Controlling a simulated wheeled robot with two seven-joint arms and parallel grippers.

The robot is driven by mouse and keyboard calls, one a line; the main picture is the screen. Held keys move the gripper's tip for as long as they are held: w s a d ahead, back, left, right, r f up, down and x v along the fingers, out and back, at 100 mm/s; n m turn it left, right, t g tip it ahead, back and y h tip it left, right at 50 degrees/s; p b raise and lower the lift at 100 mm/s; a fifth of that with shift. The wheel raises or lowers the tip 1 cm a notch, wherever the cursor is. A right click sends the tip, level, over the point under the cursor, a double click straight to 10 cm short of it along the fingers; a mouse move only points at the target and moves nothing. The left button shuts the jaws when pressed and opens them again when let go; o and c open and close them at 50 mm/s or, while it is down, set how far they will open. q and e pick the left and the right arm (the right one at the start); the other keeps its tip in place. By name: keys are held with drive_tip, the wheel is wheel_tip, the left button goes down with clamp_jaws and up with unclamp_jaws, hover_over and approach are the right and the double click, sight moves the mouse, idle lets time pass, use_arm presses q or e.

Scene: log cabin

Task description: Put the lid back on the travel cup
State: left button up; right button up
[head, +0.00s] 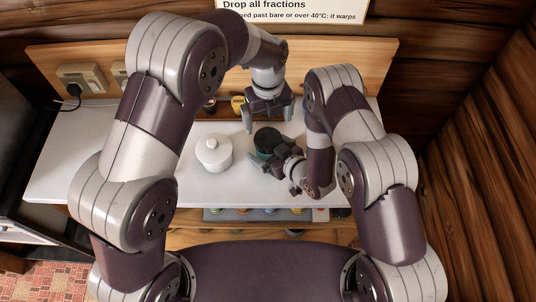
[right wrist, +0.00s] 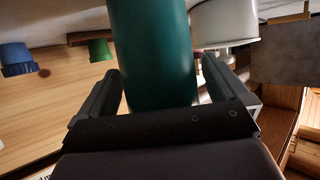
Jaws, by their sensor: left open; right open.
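The travel cup is a teal cylinder with a dark top (head: 267,137) on the white counter, right of centre in the head view. In the right wrist view its teal side (right wrist: 154,50) stands between the spread fingers of my right gripper (right wrist: 160,85). My right gripper (head: 274,160) is open around the near side of the cup; contact is unclear. My left gripper (head: 268,118) is open and empty, pointing down just behind and above the cup. I cannot make out a separate lid; whether the dark top is an opening or a lid is unclear.
A white lidded pot (head: 213,155) stands left of the cup. A yellow mug (head: 238,105) is at the back, partly hidden by my left arm. The white counter (head: 70,160) is clear at its left. A shelf below holds several small coloured items (head: 250,212).

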sight(268, 138)
drive_tip(key=c, duration=1.8)
clamp_jaws()
use_arm(q)
drive_tip(key=n, duration=0.8)
drive_tip(key=shift+n, duration=0.4)
drive_tip(key=n, duration=2.7)
drive_tip(key=shift+f, duration=4)
